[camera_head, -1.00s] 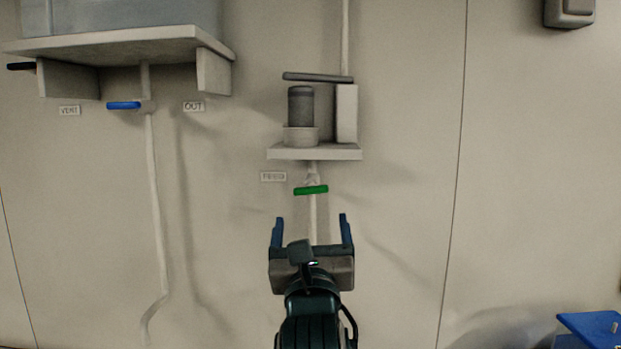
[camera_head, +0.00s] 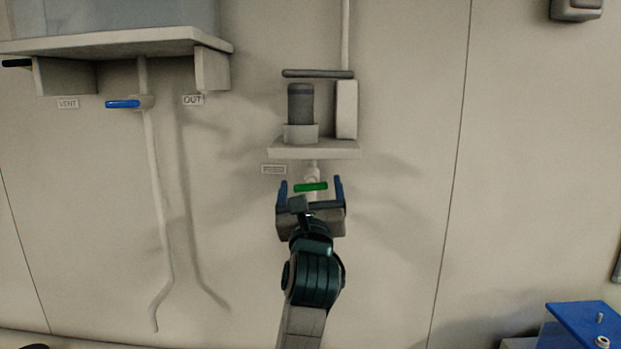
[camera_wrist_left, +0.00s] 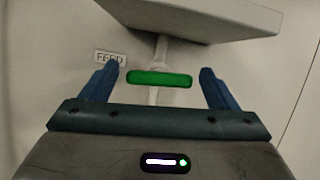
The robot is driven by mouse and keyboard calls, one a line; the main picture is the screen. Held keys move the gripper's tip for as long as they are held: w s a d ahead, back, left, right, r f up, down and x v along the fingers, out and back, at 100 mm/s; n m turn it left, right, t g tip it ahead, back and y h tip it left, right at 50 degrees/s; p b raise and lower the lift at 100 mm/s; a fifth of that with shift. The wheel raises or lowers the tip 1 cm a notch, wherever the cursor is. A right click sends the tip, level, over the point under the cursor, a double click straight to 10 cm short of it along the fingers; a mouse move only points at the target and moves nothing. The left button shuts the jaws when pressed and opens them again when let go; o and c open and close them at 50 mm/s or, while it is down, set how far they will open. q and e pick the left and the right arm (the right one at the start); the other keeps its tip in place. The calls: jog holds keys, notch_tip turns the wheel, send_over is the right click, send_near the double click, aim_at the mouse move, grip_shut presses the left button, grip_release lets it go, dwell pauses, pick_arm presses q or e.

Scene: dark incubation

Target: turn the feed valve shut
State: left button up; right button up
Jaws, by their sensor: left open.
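The feed valve's green handle (camera_head: 310,187) lies crosswise on the pipe below the small shelf, beside the FEED label (camera_head: 273,169). In the left wrist view the green handle (camera_wrist_left: 160,79) sits between the two blue fingers, with a gap at each end. My left gripper (camera_head: 311,184) is open around the handle in the head view and holds nothing. It also shows open in the left wrist view (camera_wrist_left: 158,84). I cannot tell how far the fingers are from the handle in depth. My right gripper is not in view.
The small shelf (camera_head: 314,153) with a dark cylinder (camera_head: 300,105) is just above the valve. A blue valve handle (camera_head: 122,104) is at the left under a large shelf (camera_head: 120,44). A blue object (camera_head: 588,322) is at the lower right. The wall around the gripper is clear.

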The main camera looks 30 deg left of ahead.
pick_arm(q)
jog(key=shift+w+a+r, duration=0.15)
jog(key=shift+w+a, duration=0.1)
jog(key=shift+w, duration=0.05)
jog(key=c, duration=1)
jog(key=shift+m+t+h, duration=0.3)
jog(key=shift+m+h, duration=0.2)
jog(key=shift+m, duration=0.7)
jog(key=o, duration=1)
jog(key=b+v, duration=0.6)
jog(key=v, duration=0.5)
